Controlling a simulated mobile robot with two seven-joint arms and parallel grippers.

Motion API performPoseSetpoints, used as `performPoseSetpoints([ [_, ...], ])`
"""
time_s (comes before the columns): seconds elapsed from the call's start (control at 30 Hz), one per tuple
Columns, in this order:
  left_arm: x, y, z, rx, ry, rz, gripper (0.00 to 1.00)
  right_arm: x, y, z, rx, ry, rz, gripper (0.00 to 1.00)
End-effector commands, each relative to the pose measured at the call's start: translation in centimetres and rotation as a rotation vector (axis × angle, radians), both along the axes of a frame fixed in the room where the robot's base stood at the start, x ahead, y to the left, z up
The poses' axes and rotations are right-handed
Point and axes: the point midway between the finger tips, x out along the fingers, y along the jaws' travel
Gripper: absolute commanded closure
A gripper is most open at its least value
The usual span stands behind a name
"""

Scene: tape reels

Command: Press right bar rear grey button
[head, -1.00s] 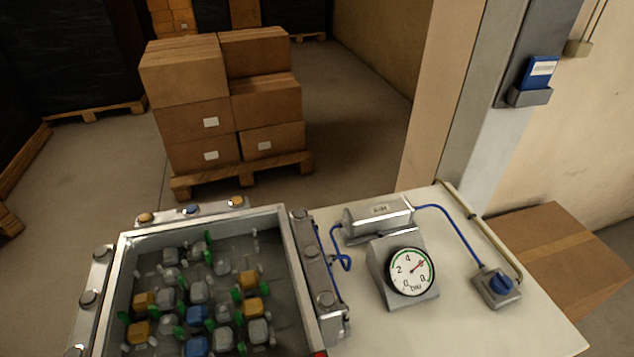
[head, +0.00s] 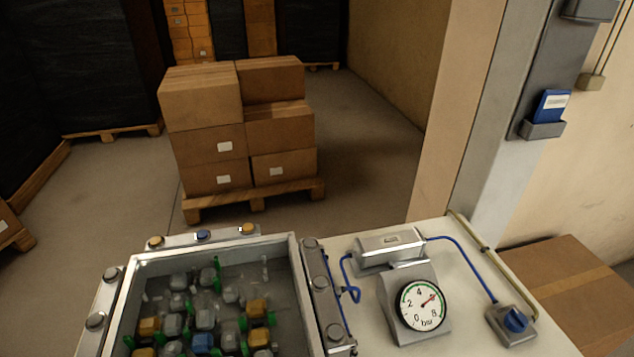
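The right bar (head: 322,290) is a grey metal strip along the right side of the open box in the head view. Nothing touches or covers the rear grey button. Neither of my grippers is in the head view.
The metal box (head: 140,262) holds several grey, orange and blue blocks. A rear bar (head: 180,240) and a left bar (head: 104,300) carry more buttons. A pressure gauge (head: 421,305) and a blue-knobbed switch (head: 510,325) stand right on the white table (head: 465,300).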

Motion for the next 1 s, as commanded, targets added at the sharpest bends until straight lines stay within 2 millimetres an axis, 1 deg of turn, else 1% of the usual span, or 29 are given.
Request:
performPoseSetpoints([
  [0.27,-0.03,0.02,-0.02,0.0,0.001,-0.001,0.5,0.02,-0.02,0.02,-0.001,-0.001,0.0,1.0],
  [0.3,-0.04,0.03,-0.02,0.001,0.001,-0.001,0.51,0.02,-0.02,0.02,0.0,-0.001,0.0,1.0],
  [0.73,-0.07,0.28,-0.06,0.011,0.002,-0.007,0.99,0.02,0.11,0.03,0.004,-0.001,-0.003,1.0],
  [1.0,-0.08,0.28,-0.06,0.011,0.002,-0.006,1.0,0.02,0.19,0.03,0.007,-0.001,-0.004,1.0],
])
